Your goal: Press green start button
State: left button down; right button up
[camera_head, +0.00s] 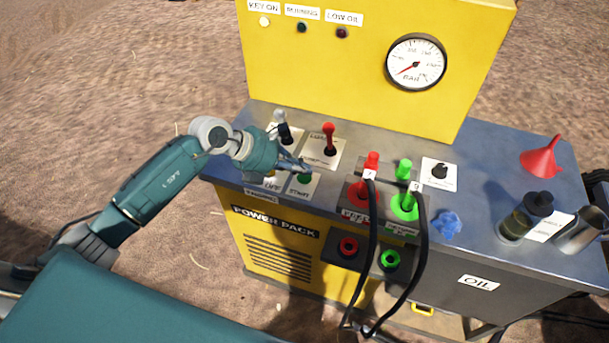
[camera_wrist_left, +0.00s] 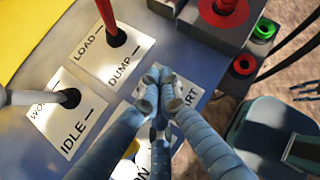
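The green start button (camera_head: 304,178) sits on a white START plate on the front left of the power pack's top. My left gripper (camera_head: 301,166) reaches in from the left, with its fingertips just above and behind the button. In the left wrist view the fingertips (camera_wrist_left: 156,76) are drawn together, hold nothing visible, and cover part of the START label (camera_wrist_left: 187,96). The button is hidden behind the fingers there, so I cannot tell whether they touch it.
Red (camera_head: 371,165) and green (camera_head: 404,170) hose couplings stand to the right. A yellow gauge panel (camera_head: 350,75) rises at the back.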

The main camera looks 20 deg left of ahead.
aim_at(302, 177)
pick_arm(q)
jog(key=shift+f+b, duration=0.55)
jog(key=shift+f, duration=0.05)
dwell(0.4)
jog(key=shift+r, duration=0.15)
jog(key=shift+r+p, duration=0.75)
jog(key=shift+r, duration=0.1)
notch_tip(302, 177, up, 5)
jog(key=p, duration=0.3)
dwell(1.0)
